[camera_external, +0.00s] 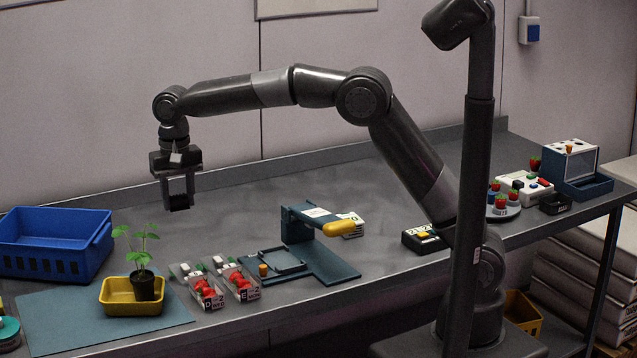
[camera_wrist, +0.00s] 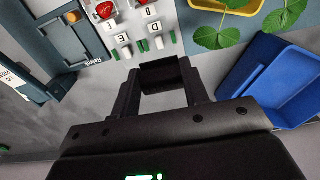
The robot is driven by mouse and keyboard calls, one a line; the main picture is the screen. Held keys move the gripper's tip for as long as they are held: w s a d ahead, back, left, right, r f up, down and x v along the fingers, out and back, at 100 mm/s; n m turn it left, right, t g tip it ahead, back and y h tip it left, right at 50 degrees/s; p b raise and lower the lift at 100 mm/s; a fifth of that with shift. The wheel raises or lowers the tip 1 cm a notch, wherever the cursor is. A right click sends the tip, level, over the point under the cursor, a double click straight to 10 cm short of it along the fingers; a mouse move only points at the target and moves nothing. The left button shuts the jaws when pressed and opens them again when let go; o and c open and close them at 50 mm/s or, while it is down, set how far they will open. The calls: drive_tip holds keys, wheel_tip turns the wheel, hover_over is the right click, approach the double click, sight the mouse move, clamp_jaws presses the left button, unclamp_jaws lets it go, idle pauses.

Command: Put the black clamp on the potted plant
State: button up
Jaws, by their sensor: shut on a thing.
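My gripper (camera_external: 178,203) is shut on a small black block-like piece, the black clamp (camera_wrist: 160,72), held between its fingertips. The gripper points down and hangs in the air above the bench, to the right of and higher than the potted plant (camera_external: 145,285). The plant has a thin green stem with several leaves in a black pot. It stands upright in a yellow tray (camera_external: 116,309) on a blue-grey mat (camera_external: 50,311). In the wrist view, the plant's leaves (camera_wrist: 240,25) show at the top right; its pot is out of view.
A blue crate (camera_external: 50,263) stands behind the plant. Clear boxes of red berries (camera_external: 206,288) stand right of the plant, then a teal press-like device (camera_external: 325,265) with a yellow handle. A berry plate and small devices fill the bench's right end. The bench's back middle is clear.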

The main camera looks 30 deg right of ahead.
hover_over(143, 277)
wheel_tip(143, 277, down, 7)
drive_tip(key=shift+a+r, duration=0.1)
drive_tip(key=shift+f, duration=2.05)
drive_tip(key=shift+f, duration=0.1)
drive_tip(key=o, duration=0.9)
drive_tip(key=shift+o, duration=0.2)
